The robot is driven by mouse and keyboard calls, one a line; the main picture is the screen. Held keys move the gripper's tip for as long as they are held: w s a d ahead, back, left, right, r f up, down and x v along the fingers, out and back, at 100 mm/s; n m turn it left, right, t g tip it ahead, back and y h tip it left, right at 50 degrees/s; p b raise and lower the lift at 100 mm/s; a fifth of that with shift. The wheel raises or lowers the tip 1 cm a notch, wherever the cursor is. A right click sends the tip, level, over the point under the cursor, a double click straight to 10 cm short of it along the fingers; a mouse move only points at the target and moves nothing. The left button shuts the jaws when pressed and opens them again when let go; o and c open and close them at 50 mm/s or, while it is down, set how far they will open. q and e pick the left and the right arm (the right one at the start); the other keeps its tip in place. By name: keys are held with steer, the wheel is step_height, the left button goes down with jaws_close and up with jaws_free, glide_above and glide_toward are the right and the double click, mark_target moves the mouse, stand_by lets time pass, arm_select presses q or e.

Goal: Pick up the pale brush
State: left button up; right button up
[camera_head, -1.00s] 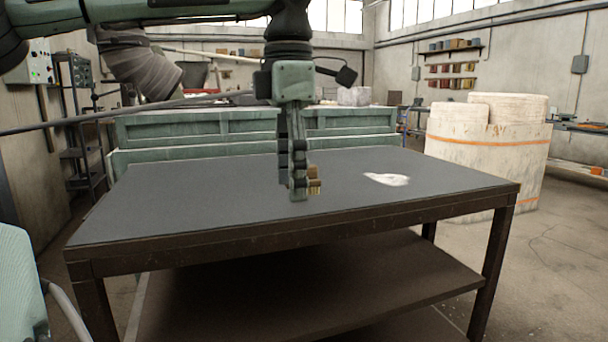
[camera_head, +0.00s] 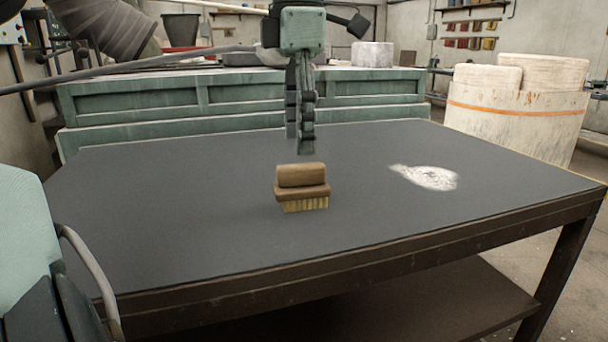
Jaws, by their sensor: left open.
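The brush (camera_head: 302,188) stands upright on the dark table top (camera_head: 200,215), bristles down. It has a brown wooden block and handle with pale yellow bristles. My left gripper (camera_head: 305,150) hangs pointing down just above and behind the brush in the picture, apart from it. It is open and empty, seen edge-on, so the gap between its fingers is hard to see. My right gripper is not in view.
A patch of white powder (camera_head: 428,178) lies on the table right of the brush. A green crate-like bench (camera_head: 240,98) stands behind the table. A pale round container (camera_head: 520,112) stands at the right. Most of the table top is bare.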

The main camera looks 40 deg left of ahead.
mark_target(301, 165)
arm_select(q)
steer(key=shift+w+a+f, duration=0.1)
steer(key=shift+w, duration=0.05)
steer(key=shift+f, duration=1.2)
steer(key=f, duration=0.5)
steer(key=shift+w+f, duration=0.1)
steer(key=shift+w, duration=0.1)
steer(key=shift+c, duration=0.4)
steer(key=c, duration=1.2)
